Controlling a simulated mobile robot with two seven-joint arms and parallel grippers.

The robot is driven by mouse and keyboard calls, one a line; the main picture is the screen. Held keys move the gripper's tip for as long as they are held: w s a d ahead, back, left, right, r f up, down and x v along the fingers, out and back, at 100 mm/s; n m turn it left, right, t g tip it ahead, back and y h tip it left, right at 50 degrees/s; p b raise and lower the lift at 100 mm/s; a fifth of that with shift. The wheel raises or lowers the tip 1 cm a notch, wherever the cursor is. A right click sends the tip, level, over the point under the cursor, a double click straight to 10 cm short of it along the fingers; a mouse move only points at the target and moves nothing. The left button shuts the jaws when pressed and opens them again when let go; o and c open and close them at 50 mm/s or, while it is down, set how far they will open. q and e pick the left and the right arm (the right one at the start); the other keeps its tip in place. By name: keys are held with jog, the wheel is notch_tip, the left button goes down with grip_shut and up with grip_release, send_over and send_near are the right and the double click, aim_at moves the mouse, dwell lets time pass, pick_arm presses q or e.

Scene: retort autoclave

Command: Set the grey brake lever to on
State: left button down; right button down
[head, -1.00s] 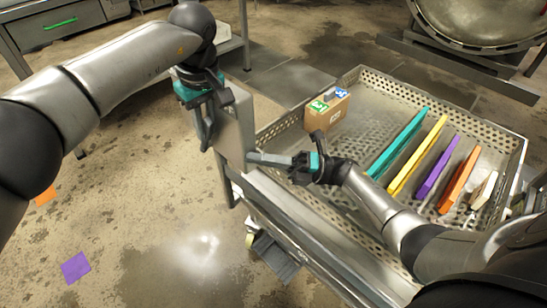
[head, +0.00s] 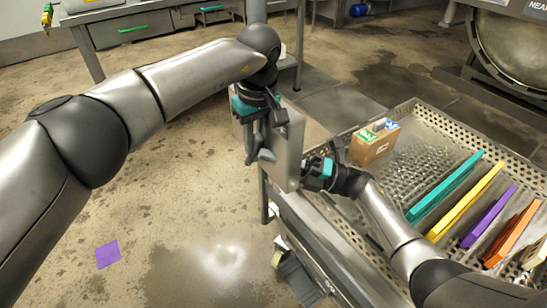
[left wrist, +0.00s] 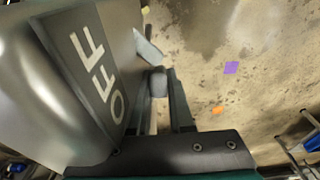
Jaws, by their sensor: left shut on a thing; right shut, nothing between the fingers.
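A grey metal box (head: 289,148) stands at the cart's near left corner. In the left wrist view its dark plate carries the word OFF (left wrist: 88,72). My left gripper (head: 259,150) is at the box's left side, shut on the grey brake lever. The lever's rounded grey end (left wrist: 158,82) shows between the fingers in the left wrist view; the rest of it is largely hidden. My right gripper (head: 309,170) is shut and empty at the box's right edge, its fingertips partly hidden. I cannot see an ON mark.
A perforated metal tray (head: 395,255) on the cart holds a brown carton (head: 372,148) and several coloured upright panels, including a teal one (head: 445,187). The round autoclave (head: 510,45) is at the back right. Open floor lies left of the cart.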

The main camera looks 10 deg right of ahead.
pick_arm(q)
jog(key=shift+d, duration=0.1)
pick_arm(e)
jog(key=shift+w+a+r, duration=0.1)
jog(key=shift+w+r, duration=0.35)
jog(key=shift+w, duration=0.15)
pick_arm(q)
jog(key=c, duration=1)
grip_release()
jog(key=shift+s, duration=0.15)
jog(key=shift+o, duration=1)
pick_arm(e)
jog(key=shift+s+f, duration=0.1)
jog(key=shift+s, duration=0.05)
pick_arm(q)
jog(key=shift+r, duration=0.1)
